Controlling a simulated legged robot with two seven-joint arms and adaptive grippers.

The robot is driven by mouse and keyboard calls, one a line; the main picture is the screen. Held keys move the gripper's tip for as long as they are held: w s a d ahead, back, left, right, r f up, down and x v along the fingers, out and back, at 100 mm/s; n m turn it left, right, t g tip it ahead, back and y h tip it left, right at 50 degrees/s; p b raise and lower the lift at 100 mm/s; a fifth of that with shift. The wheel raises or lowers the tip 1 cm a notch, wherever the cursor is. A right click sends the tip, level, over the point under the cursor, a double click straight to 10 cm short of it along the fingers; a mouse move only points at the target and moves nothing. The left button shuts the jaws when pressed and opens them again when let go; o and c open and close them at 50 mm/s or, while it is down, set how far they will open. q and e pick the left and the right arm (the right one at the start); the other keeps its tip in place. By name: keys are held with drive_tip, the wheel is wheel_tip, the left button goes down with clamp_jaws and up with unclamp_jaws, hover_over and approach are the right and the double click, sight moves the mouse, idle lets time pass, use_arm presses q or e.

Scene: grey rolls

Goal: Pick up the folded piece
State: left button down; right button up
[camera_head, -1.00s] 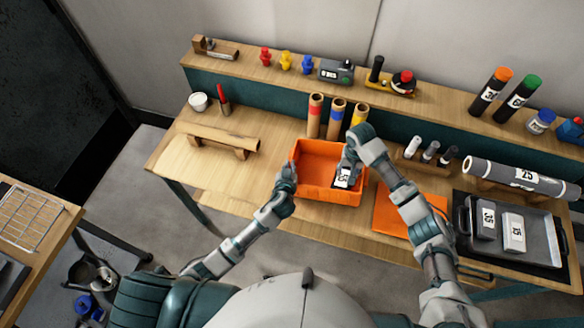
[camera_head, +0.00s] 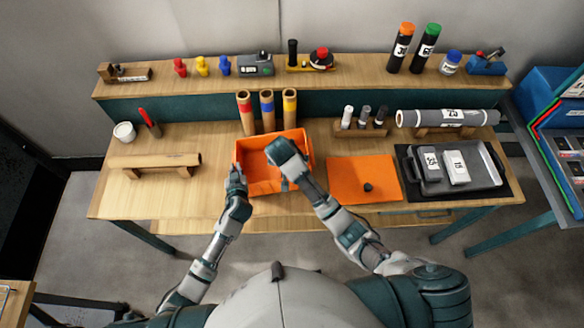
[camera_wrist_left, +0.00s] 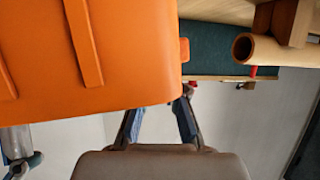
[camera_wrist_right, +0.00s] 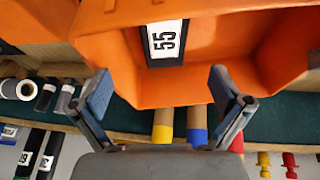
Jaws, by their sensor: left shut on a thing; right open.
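A dark piece with a white "55" label (camera_wrist_right: 165,42) lies inside the orange bin (camera_head: 298,142) in the right wrist view; I cannot tell whether it is folded. The head view hides it behind my right gripper (camera_head: 285,178). My right gripper is open and empty at the bin, its two fingers apart in the right wrist view (camera_wrist_right: 160,82). My left gripper (camera_head: 236,174) is shut on the bin's wall at its left side. The left wrist view shows its fingers (camera_wrist_left: 158,112) at the orange wall (camera_wrist_left: 130,60).
Cardboard rolls with coloured bands (camera_head: 267,110) stand behind the bin. An orange sheet (camera_head: 350,172) lies to the right, with a small black thing (camera_head: 367,187) on it. Beyond it is a grey tray (camera_head: 487,158) with labelled blocks. A wooden roll (camera_head: 150,161) rests at left.

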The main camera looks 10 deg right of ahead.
drive_tip(key=x, duration=1)
drive_tip(key=shift+s+a+f, duration=0.1)
drive_tip(key=shift+s+f, duration=0.05)
drive_tip(key=shift+f, duration=0.15)
drive_tip(key=c, duration=1.3)
